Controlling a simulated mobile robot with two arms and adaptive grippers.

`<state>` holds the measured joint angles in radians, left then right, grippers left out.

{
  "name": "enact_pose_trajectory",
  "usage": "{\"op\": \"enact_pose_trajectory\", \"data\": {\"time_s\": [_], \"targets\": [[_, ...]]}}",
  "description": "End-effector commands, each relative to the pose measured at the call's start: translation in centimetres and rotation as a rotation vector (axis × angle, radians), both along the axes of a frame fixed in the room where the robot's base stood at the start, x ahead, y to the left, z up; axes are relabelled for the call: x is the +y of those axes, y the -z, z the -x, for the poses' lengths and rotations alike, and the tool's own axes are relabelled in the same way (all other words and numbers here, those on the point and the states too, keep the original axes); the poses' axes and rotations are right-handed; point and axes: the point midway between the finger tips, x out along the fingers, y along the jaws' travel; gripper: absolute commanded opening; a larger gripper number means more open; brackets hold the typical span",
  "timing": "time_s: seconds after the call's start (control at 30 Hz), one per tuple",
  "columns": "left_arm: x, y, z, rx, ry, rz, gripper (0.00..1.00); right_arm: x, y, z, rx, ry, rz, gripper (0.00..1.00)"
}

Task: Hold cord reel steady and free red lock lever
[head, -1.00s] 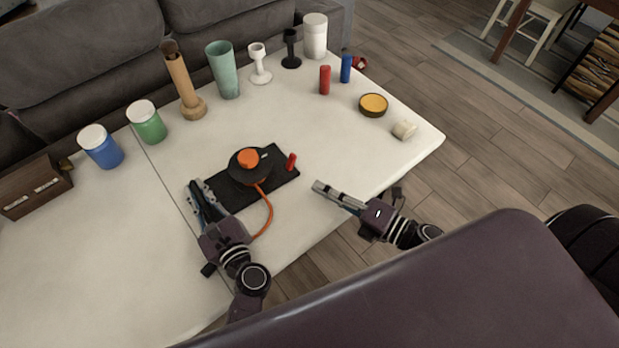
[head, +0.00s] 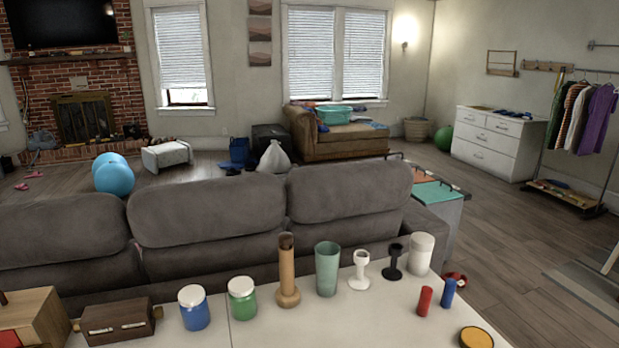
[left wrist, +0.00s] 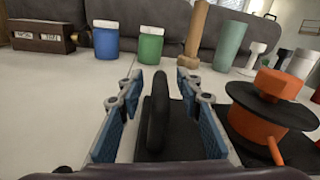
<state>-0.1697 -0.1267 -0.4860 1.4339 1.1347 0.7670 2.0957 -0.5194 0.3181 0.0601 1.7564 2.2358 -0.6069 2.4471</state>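In the left wrist view the cord reel (left wrist: 268,110) stands at the right, an orange drum with a black disc and an orange knob on top. Its black base (left wrist: 180,142) reaches left under my left gripper (left wrist: 158,95). An upright black handle (left wrist: 158,110) on the base stands between my two open fingers, with gaps visible on both sides. An orange cord (left wrist: 275,151) hangs at the drum's near side. The red lock lever shows in neither current view. The head view has no gripper and no reel in it; my right gripper is out of view.
Along the white table's (head: 270,326) back edge stand a blue jar (head: 194,310), a green jar (head: 242,300), a wooden cylinder (head: 288,275), a green cup (head: 327,270) and a white canister (head: 420,254). A red cylinder (head: 424,301) is at the right. A grey sofa (head: 210,210) is behind.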

Motion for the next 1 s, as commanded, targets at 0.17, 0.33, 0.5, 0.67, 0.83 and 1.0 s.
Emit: {"op": "enact_pose_trajectory", "data": {"time_s": [0.17, 0.33, 0.5, 0.67, 0.83, 1.0], "targets": [[0.0, 0.0, 0.0, 0.0, 0.0, 0.0, 0.34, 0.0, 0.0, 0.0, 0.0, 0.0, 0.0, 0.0], [0.0, 0.0, 0.0, 0.0, 0.0, 0.0, 0.53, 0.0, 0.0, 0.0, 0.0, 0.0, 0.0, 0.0], [0.0, 0.0, 0.0, 0.0, 0.0, 0.0, 0.53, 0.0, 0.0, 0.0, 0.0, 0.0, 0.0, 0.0], [-0.1, 0.0, 0.2, 0.001, 0.0, 0.0, 0.53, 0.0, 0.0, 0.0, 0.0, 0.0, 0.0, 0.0], [-0.5, 0.2, 2.3, 0.004, 0.001, 0.001, 0.53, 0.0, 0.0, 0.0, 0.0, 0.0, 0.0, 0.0], [-1.4, 0.2, 6.0, 0.005, 0.001, 0.001, 0.53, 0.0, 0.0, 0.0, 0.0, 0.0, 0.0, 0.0]]}}
